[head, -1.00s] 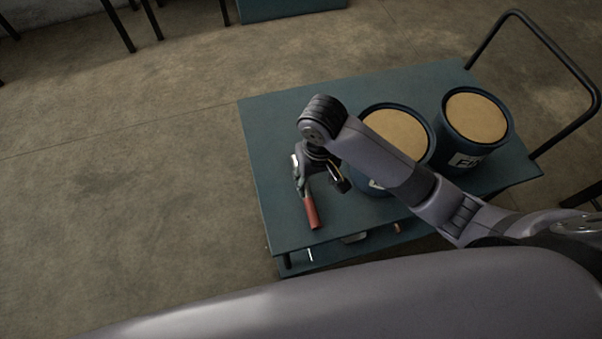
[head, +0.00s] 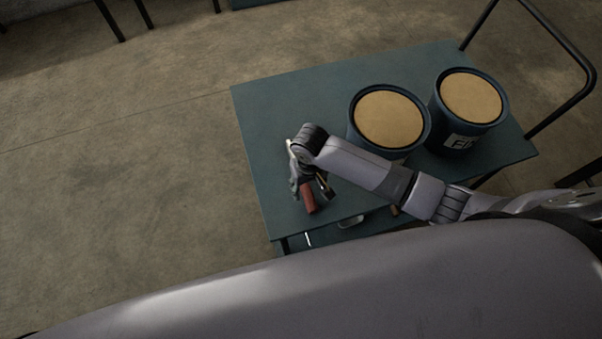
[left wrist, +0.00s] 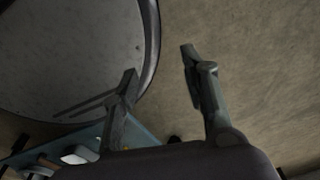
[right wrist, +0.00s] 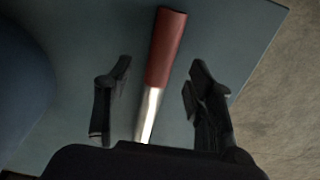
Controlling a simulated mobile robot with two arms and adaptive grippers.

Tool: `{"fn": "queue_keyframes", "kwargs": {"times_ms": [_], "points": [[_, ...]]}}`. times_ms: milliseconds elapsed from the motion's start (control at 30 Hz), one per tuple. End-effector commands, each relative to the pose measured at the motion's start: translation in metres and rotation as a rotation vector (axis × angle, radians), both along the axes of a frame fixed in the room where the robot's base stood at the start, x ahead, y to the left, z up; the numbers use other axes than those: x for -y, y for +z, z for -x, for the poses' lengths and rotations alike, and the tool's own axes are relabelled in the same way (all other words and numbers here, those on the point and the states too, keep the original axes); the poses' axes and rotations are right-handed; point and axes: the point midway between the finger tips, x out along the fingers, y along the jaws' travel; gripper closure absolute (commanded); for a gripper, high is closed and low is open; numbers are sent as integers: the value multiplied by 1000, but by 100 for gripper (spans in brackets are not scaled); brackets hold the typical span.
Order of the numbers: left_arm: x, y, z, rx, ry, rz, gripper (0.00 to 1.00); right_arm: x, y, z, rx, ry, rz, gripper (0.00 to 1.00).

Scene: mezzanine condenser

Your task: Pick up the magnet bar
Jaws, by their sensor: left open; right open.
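The magnet bar, a rod with a red grip and a shiny metal shaft, lies on the blue-green cart top; its red grip (head: 308,198) shows in the head view below my right gripper (head: 311,188). In the right wrist view the magnet bar (right wrist: 163,55) runs between the two open fingers of my right gripper (right wrist: 156,95), with a gap on each side. The near end of its shaft is hidden behind the gripper body. My left gripper (left wrist: 158,85) is open and empty in the left wrist view; it does not show in the head view.
Two blue drums with tan lids stand on the cart: one drum (head: 389,118) near the middle, another (head: 470,98) to its right. The cart's top (head: 270,120) is bare at left. A black push handle (head: 560,40) rises at right. Small items lie on a lower shelf.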

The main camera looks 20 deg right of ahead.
Motion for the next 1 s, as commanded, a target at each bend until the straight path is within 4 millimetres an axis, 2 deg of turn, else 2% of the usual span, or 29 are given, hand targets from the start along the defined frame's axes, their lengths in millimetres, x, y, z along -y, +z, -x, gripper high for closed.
{"fn": "queue_keyframes", "kwargs": {"times_ms": [100,200,467,1000], "points": [[-1,-2,5,-8,0,-1,59,-1,-18,-2,-1,0,2,50],[-1,-3,9,-15,0,-2,59,-1,-27,-2,0,-1,1,50],[-2,-3,14,-22,0,-3,59,-1,-30,-2,1,0,0,50],[-2,-3,14,-21,1,-3,59,-1,-30,-2,1,0,0,85]]}}
